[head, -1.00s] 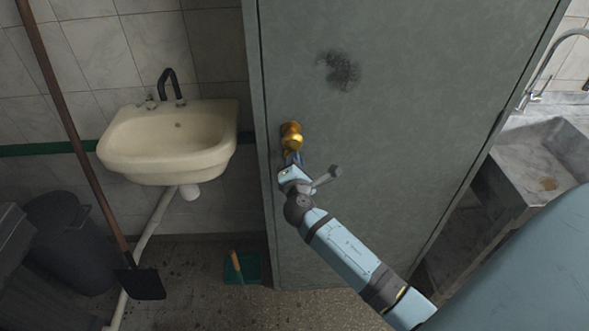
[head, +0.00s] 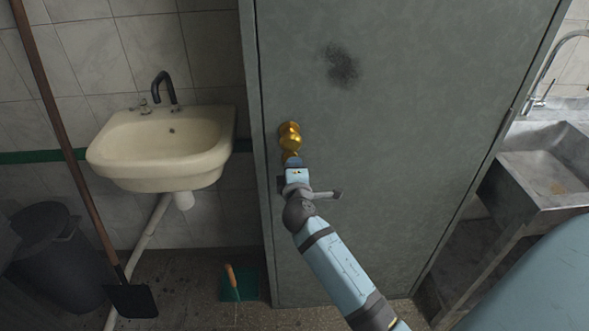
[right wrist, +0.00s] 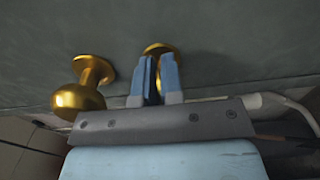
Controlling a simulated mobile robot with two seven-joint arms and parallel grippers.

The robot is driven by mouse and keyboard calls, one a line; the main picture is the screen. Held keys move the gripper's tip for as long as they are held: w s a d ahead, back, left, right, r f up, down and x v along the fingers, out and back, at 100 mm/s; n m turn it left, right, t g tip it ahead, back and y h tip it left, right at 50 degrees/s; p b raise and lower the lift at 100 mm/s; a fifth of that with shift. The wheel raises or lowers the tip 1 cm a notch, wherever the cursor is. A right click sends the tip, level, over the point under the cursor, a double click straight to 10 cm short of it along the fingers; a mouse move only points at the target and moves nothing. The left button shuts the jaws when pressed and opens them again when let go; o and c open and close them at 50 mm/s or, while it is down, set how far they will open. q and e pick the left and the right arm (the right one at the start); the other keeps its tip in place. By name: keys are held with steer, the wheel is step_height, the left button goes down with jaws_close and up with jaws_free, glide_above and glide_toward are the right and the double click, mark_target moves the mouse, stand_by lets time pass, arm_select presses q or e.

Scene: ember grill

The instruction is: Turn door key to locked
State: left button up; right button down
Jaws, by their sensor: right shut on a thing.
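The grey-green door (head: 400,130) fills the middle of the head view. Its round brass knob (head: 290,138) is near the door's left edge and also shows at the left of the right wrist view (right wrist: 80,92). Just below the knob is a brass lock plate, which shows behind the fingers in the right wrist view (right wrist: 157,48). My right gripper (head: 293,162) is at this plate, its two blue fingers (right wrist: 157,78) shut on the door key. The key is hidden between the fingers, so its angle cannot be told. My left gripper is not in view.
A cream washbasin (head: 165,150) is on the tiled wall left of the door. A long-handled shovel (head: 130,300) and a dark bin (head: 55,255) stand further left. A green dustpan (head: 240,285) is on the floor near the door.

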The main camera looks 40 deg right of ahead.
stand_by(0.4)
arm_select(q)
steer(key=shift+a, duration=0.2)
arm_select(e)
steer(key=c, duration=1.3)
jaws_free()
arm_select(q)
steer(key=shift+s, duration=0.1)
arm_select(e)
steer(key=shift+s, duration=0.1)
